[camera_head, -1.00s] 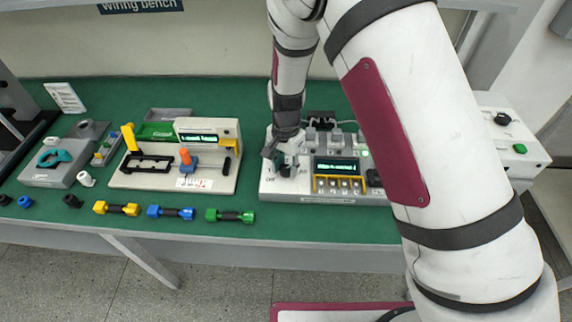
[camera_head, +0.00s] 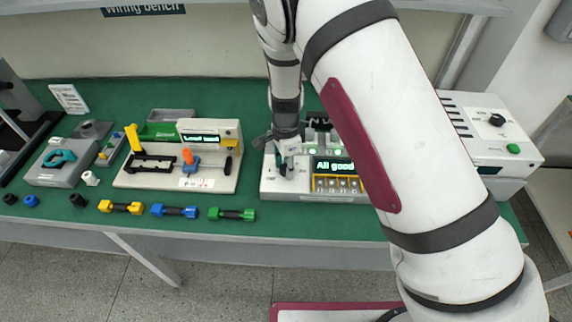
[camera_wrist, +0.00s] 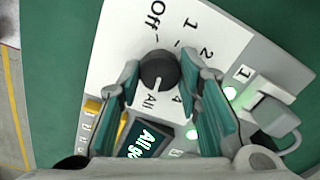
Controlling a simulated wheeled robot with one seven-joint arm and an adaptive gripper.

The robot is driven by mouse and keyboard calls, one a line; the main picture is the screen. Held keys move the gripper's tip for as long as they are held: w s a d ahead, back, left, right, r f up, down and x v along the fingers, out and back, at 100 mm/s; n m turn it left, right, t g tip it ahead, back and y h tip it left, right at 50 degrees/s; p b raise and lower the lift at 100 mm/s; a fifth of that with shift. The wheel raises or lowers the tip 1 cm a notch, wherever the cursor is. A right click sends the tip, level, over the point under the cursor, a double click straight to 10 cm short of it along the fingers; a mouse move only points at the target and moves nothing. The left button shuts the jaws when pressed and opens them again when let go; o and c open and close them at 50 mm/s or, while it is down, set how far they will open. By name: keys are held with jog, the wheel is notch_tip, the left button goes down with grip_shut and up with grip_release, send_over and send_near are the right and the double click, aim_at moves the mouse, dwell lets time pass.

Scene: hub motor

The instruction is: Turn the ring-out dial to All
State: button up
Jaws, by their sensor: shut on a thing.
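The ring-out dial (camera_wrist: 158,70) is a round black knob on a white panel marked Off, 1, 2, 4 and All in the wrist view. Its white pointer line aims toward the All label (camera_wrist: 149,100). My gripper (camera_wrist: 160,74) is shut on the dial, with a teal-padded finger on each side of it. In the head view my gripper (camera_head: 286,160) is at the left end of the tester (camera_head: 272,189) and mostly hides the dial. The tester's screen (camera_head: 333,166) reads "All good", partly hidden by my arm. Green lights are lit by the sockets.
A fixture with its own screen (camera_head: 202,139) stands left of the tester. Yellow, blue and green connectors (camera_head: 231,214) lie along the front of the green bench. A grey plug (camera_wrist: 274,115) sits close to my right finger. A box with a green button (camera_head: 513,149) stands at right.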

dwell(0.3)
jog(key=o, duration=1.2)
jog(key=shift+r, duration=0.1)
notch_tip(320, 180, up, 12)
jog(key=shift+f, duration=0.1)
dwell(1.4)
